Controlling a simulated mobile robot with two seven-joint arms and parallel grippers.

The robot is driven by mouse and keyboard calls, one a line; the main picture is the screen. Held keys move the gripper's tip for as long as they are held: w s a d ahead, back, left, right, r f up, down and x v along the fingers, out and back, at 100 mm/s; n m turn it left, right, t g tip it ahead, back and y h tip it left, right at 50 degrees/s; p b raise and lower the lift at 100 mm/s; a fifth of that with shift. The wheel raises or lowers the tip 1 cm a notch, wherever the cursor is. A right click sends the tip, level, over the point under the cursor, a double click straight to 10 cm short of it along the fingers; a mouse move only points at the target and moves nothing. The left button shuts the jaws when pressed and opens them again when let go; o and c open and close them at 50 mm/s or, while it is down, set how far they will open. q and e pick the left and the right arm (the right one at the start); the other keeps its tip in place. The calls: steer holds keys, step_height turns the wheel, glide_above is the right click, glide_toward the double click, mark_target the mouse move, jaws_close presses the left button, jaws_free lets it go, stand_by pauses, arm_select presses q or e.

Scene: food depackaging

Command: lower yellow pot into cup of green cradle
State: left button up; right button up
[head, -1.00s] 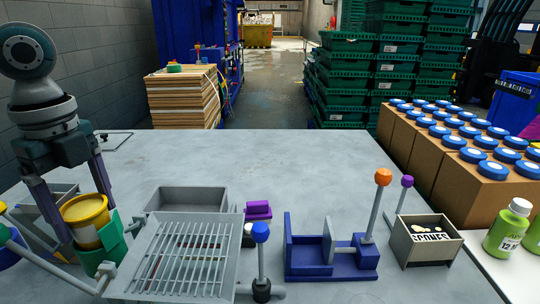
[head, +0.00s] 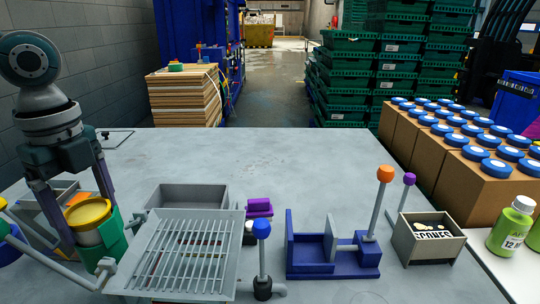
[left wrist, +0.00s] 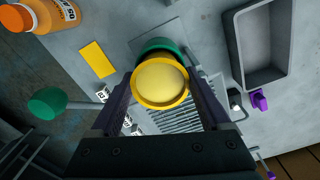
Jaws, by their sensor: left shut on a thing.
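The yellow pot (head: 88,213) has a yellow rim and a paler body. My left gripper (head: 80,212) is shut on it, with one finger on each side, and holds it upright. The green cradle (head: 112,240) is around and below the pot, and its wall hides the pot's lower part. In the left wrist view, the yellow pot (left wrist: 160,82) lies between the two fingers, with the green cradle (left wrist: 160,46) showing behind its upper edge. I cannot tell whether the pot touches the cup's floor. My right gripper is not in view.
A grey slatted grate (head: 190,250) stands right of the cradle, with a grey tray (head: 188,196) behind it. A blue-knobbed lever (head: 261,230) and a blue fixture (head: 330,262) stand further right. An orange bottle (left wrist: 50,12) shows in the left wrist view. The table's middle is clear.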

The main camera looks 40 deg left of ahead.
arm_select(q)
steer(key=shift+f, duration=0.45)
stand_by(0.3)
steer(key=o, duration=1.3)
